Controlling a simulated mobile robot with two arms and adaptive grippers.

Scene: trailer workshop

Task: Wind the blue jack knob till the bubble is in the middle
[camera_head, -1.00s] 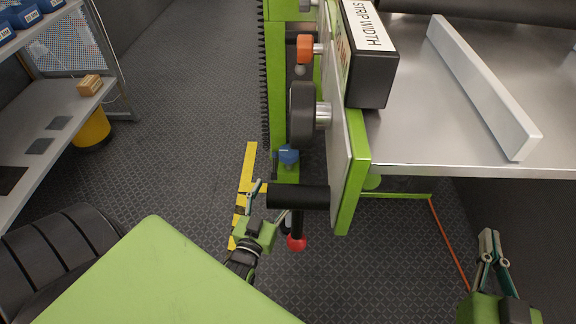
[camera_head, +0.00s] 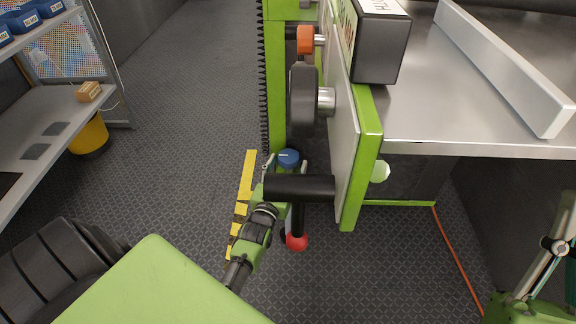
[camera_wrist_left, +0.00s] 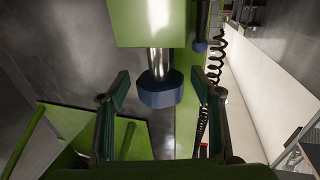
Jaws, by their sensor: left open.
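The blue jack knob (camera_head: 289,158) sits low at the near end of the green machine frame, beside the black bar. In the left wrist view the knob (camera_wrist_left: 160,92) is a faceted blue head on a shiny metal shaft. My left gripper (camera_head: 286,163) is open, with one finger on each side of the knob. In the left wrist view a gap shows between each finger and the knob, and the knob looks slightly ahead of the palm. My right gripper (camera_head: 562,235) is at the right edge, partly cut off. I cannot make out a level or bubble.
A black bar (camera_head: 300,188) and a red ball-ended lever (camera_head: 297,242) are close to my left gripper. An orange knob (camera_head: 305,40) and a dark handwheel (camera_head: 303,98) are farther along the machine. The floor to the left is open, with yellow tape (camera_head: 247,175).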

